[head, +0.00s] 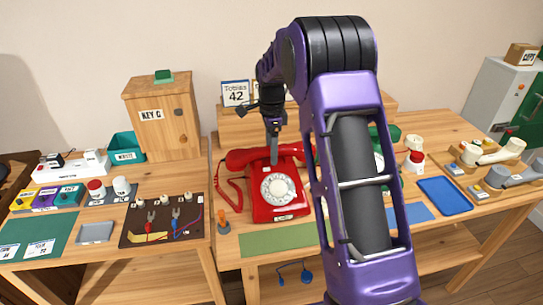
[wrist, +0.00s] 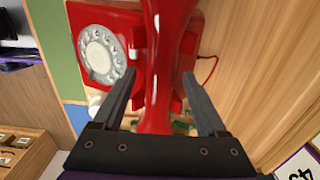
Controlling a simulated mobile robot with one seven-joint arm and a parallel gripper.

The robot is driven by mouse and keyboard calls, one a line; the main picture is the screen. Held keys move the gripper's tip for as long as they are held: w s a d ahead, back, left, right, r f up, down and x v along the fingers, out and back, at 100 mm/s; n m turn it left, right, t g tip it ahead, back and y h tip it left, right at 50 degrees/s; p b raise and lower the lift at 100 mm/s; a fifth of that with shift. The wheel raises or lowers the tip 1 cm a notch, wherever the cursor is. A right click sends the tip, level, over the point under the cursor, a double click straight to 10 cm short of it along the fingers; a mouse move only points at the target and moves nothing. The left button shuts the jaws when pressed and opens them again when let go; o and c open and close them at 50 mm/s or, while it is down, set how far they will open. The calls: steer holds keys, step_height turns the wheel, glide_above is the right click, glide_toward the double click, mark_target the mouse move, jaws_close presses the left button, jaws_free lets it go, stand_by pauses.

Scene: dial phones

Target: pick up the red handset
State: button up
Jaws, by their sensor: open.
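The red dial phone (head: 277,196) stands on the wooden table near the middle of the head view, with its white dial facing forward. Its red handset (head: 243,157) lies across the top of the phone, partly hidden behind my arm. In the wrist view the handset (wrist: 168,65) runs up and down between my two fingers, with the phone body (wrist: 108,35) to its left. My gripper (head: 274,155) points down over the handset. Its fingers show open in the wrist view (wrist: 158,85), one on each side of the handset with gaps visible.
A green phone (head: 384,135), partly hidden by my arm, is to the right. A red coiled cord (head: 229,190) hangs at the phone's left.

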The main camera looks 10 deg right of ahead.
steer(key=shift+c, duration=0.2)
jaws_close()
